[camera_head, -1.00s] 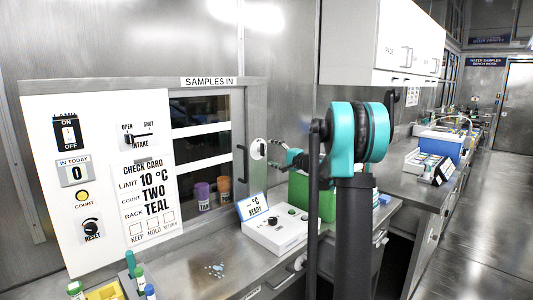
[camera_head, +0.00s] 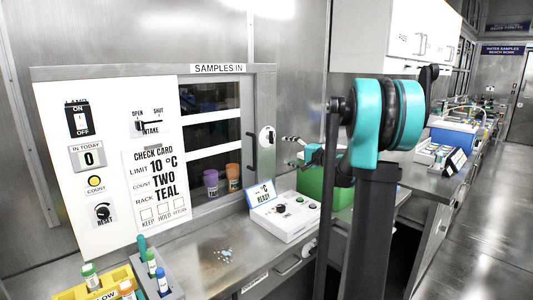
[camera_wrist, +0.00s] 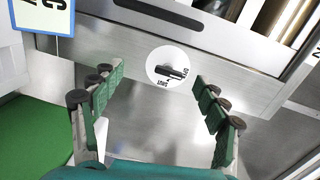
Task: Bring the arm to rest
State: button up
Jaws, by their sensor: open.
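My gripper (camera_head: 292,153) is open and empty in the head view, raised in front of the metal wall just right of the round white knob (camera_head: 267,139). In the wrist view my gripper's green fingers (camera_wrist: 150,100) are spread wide, with nothing between them but the metal panel and a round white dial (camera_wrist: 168,66) beyond. The fingers look apart from the dial. My teal and black arm joint (camera_head: 385,115) stands in the right middle of the head view and hides part of the bench behind it.
A white control box (camera_head: 285,220) with a READY display stands on the bench below the gripper. A green box (camera_head: 316,187) is behind it. Vials stand in a yellow rack (camera_head: 70,294) at the front left. Purple and orange cups (camera_head: 211,183) sit behind the window.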

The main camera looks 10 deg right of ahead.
jog(key=s+a+f+n+g+h, duration=0.1)
jog(key=s+a+f+n+g, duration=0.1)
jog(key=s+a+f, duration=0.4)
jog(key=s+a+f+n+g+h, duration=0.1)
jog(key=s+f+n+g, duration=0.15)
jog(key=s, duration=0.45)
jog(key=s+d+f+n+g+h, duration=0.2)
jog(key=s+d+f+h, duration=0.1)
jog(key=s+f, duration=0.7)
jog(key=s+d+f+n+g+h, duration=0.2)
jog(key=s+f+h, duration=0.3)
jog(key=s+f, duration=0.5)
jog(key=s+d+n, duration=0.1)
jog(key=s, duration=0.8)
jog(key=shift+s+d+g, duration=0.2)
jog(key=shift+s+g, duration=0.05)
jog(key=shift+g, duration=0.1)
jog(key=shift+r, duration=0.1)
